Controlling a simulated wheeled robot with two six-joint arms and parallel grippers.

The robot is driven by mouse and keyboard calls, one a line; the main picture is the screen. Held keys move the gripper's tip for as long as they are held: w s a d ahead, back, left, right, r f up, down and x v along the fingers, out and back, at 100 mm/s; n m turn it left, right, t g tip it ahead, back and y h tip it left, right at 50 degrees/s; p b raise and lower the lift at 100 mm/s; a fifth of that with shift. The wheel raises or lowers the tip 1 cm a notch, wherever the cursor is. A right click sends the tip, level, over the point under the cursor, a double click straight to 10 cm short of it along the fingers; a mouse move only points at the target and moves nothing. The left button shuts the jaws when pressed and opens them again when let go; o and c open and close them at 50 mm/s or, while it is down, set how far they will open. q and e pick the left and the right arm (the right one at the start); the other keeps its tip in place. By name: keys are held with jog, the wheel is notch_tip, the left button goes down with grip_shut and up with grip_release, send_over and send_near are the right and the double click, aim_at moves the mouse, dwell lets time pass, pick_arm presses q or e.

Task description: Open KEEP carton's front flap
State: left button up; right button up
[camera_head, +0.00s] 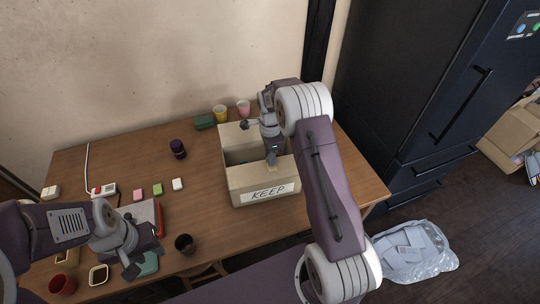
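The KEEP carton (235,185) stands on the wooden table, with a white KEEP label on its front side. Its back flap (236,134) stands up and part of the dark inside shows. A pale tan panel runs along the front above the label; I cannot tell how the front flap lies. My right gripper (271,159) points down at the carton's front top edge, and its arm hides the carton's right part. Whether its fingers are shut or touch the cardboard is not clear. My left gripper (144,262) is at the table's front left, its fingers apart, over a teal item (149,265).
A yellow cup (220,112), a pink cup (243,107) and a green box (204,121) stand behind the carton. A dark jar (178,149) and a dark cup (185,244) stand left of it. Small blocks and a red-edged book (146,214) lie further left.

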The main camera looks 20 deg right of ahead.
grip_shut()
dwell(1.4)
